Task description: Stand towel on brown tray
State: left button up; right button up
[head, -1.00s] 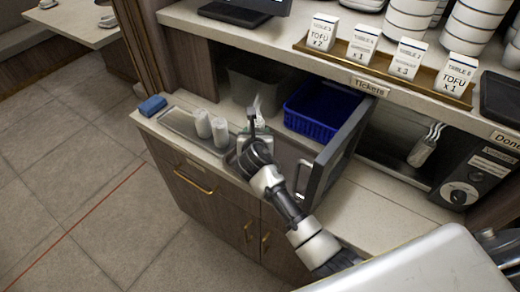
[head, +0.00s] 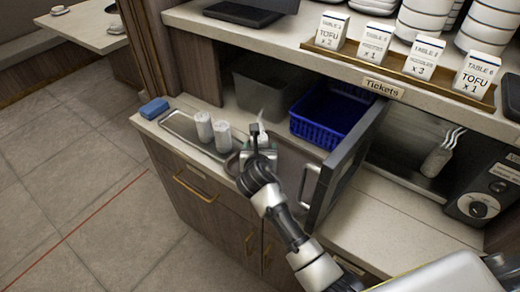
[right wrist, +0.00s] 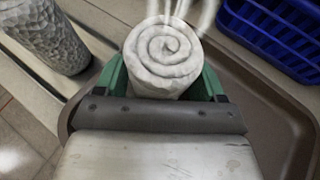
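My right gripper (head: 258,152) has its green fingers around a white rolled towel (right wrist: 165,58), with the spiral end facing up and wisps of steam above it. The towel looks upright. In the head view the held towel (head: 262,138) is partly hidden by the gripper. The brown tray (right wrist: 275,110) lies beneath and to the right of the gripper in the right wrist view; in the head view it shows between the gripper and the open door (head: 292,160). I cannot tell whether the towel's base touches it. My left gripper is not in view.
Two more rolled towels (head: 213,131) stand in a metal tray (head: 178,124) at left, beside a blue folded cloth (head: 154,108). A blue basket (head: 325,120) and a grey bin (head: 262,88) are behind. An open door (head: 350,165) stands close on the right.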

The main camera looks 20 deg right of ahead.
jog(key=shift+o, duration=0.3)
jog(key=shift+r, duration=0.1)
jog(key=shift+s+a+r, duration=0.1)
jog(key=shift+s+r, duration=0.05)
jog(key=shift+s, duration=0.05)
jog(key=v, duration=1.1)
jog(key=shift+s+r, duration=0.15)
jog(key=shift+s, duration=0.15)
